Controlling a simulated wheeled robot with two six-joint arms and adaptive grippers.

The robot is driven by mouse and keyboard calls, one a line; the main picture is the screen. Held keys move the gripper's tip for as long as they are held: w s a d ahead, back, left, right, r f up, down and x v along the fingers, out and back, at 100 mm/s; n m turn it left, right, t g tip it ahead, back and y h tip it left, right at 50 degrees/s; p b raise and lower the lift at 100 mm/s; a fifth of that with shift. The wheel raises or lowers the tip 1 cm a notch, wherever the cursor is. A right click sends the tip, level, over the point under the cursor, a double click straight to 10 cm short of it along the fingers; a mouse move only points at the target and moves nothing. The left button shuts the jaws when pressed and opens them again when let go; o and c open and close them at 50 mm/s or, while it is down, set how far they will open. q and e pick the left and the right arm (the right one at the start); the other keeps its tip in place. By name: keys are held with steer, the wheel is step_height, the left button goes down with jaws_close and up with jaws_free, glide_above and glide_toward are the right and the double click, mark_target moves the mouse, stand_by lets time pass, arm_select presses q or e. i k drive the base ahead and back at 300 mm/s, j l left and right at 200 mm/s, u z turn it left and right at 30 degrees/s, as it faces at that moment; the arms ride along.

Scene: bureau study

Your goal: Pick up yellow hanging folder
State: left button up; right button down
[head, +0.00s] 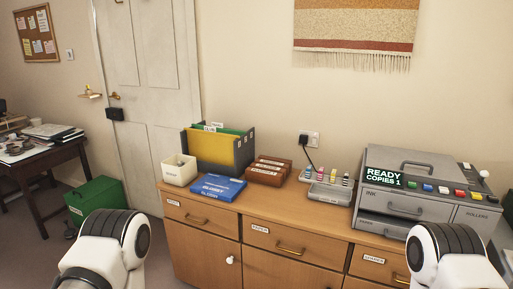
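The yellow hanging folder (212,149) stands upright in a dark grey file holder (245,154) at the back left of the wooden cabinet top. Green folders (232,131) with a white label tab stand behind it in the same holder. The yellow folder's lower part is hidden by the holder's front and the things before it. Only white and black links of my two arms show at the bottom left and bottom right. Neither gripper is in view, and nothing touches the folder.
A cream box (179,170) and a blue box (218,187) stand in front of the holder. Brown boxes (268,171), a grey tray of small bottles (326,190) and a grey duplicating machine (408,187) stand to the right. A green box (97,199) is on the floor at left.

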mark_target(207, 145)
steer(key=i+j+z, duration=0.45)
steer(key=j+z, duration=0.2)
steer(key=i+j+z, duration=0.15)
steer(key=j+z, duration=0.2)
steer(key=i+j+z, duration=0.1)
steer(key=j+z, duration=0.2)
